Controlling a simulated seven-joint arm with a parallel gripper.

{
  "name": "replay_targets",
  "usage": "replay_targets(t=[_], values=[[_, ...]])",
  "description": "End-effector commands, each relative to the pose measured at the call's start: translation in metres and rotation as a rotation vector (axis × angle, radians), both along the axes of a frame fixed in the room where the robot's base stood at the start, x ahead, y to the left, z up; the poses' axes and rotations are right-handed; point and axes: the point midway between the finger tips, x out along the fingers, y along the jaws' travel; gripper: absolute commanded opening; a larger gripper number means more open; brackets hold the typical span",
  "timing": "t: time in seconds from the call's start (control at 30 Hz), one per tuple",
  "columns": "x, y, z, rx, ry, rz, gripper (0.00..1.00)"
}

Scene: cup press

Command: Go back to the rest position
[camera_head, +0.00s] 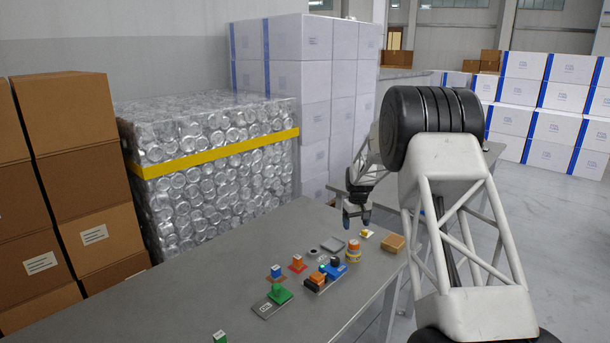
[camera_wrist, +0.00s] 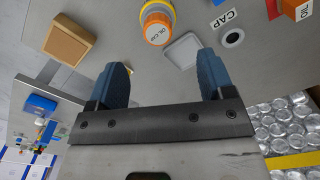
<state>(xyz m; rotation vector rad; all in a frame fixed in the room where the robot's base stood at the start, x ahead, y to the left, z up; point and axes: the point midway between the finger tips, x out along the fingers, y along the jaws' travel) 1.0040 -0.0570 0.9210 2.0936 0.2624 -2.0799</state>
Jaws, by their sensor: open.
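My gripper (camera_head: 357,216) hangs above the far part of the grey table, its fingers pointing down and apart. In the wrist view my gripper (camera_wrist: 163,78) is open, with nothing between its two blue fingers. The same cup (camera_head: 353,251), pad (camera_head: 332,243) and box (camera_head: 393,243) stand on the table in the head view. My gripper is apart from all of them.
A wrapped can stack (camera_head: 215,185) and brown cartons (camera_head: 70,150) stand behind and left.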

Motion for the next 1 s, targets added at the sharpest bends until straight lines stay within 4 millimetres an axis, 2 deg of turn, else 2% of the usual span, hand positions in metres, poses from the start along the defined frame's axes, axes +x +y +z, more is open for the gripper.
replay_targets(t=[0.03, 0.27, 0.5, 1.0], values=[[-0.006, 0.001, 0.012, 0.0, -0.006, -0.003, 0.75], [-0.047, 0.007, 0.06, -0.001, -0.022, -0.022, 0.75], [-0.096, 0.013, 0.108, -0.002, -0.041, -0.044, 0.75], [-0.211, 0.025, 0.189, -0.002, -0.08, -0.092, 0.75]])
